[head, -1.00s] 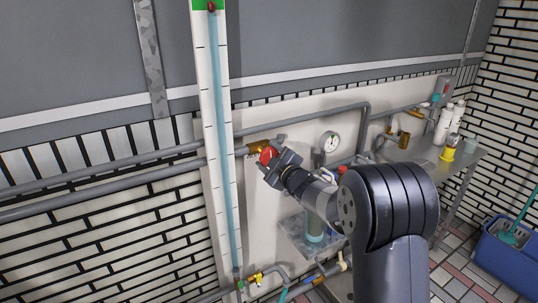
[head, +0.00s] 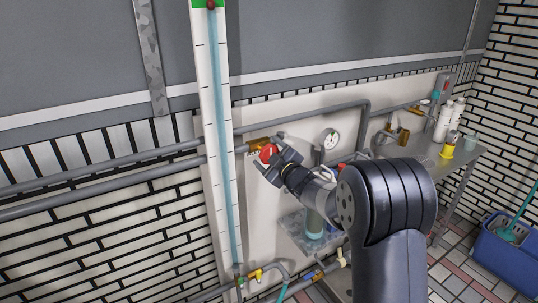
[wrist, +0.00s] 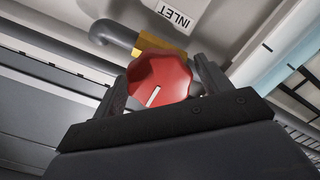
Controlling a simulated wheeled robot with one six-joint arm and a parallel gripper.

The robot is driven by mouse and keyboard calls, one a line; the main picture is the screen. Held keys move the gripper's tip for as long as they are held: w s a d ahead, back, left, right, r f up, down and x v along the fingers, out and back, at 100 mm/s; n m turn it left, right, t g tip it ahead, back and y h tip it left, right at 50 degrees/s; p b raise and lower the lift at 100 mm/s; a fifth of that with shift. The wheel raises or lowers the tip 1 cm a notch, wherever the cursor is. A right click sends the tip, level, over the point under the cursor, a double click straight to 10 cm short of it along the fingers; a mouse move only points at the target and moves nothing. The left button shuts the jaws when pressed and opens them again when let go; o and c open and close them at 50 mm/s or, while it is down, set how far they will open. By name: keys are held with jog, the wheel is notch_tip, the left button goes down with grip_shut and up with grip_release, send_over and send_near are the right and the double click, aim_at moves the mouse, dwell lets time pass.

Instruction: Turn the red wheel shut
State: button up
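The red wheel (head: 268,153) is a lobed knob on a brass valve (head: 258,143) on the upper grey pipe at the wall. In the wrist view the wheel (wrist: 160,80) faces me, with a white line on its face tilted a little right of upright. My gripper (head: 274,152) is at the wheel, with one finger on each side of it; it also shows in the wrist view (wrist: 160,75). The fingers look open around the wheel. Whether they touch its rim is hard to tell. The wheel partly hides the valve in the wrist view.
An INLET sign (wrist: 174,16) is beside the valve. A tall gauge column (head: 218,130) stands left of the wheel. A round dial (head: 330,139) is to the right. A metal bench (head: 440,160) with bottles and a blue bucket (head: 505,245) are farther right.

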jog(key=shift+o, duration=0.5)
jog(key=b+v, duration=0.1)
jog(key=v, duration=1)
jog(key=shift+w, duration=0.15)
jog(key=p+x, duration=0.1)
jog(key=x, duration=0.9)
jog(key=shift+w+a, duration=0.3)
jog(key=shift+s, duration=0.1)
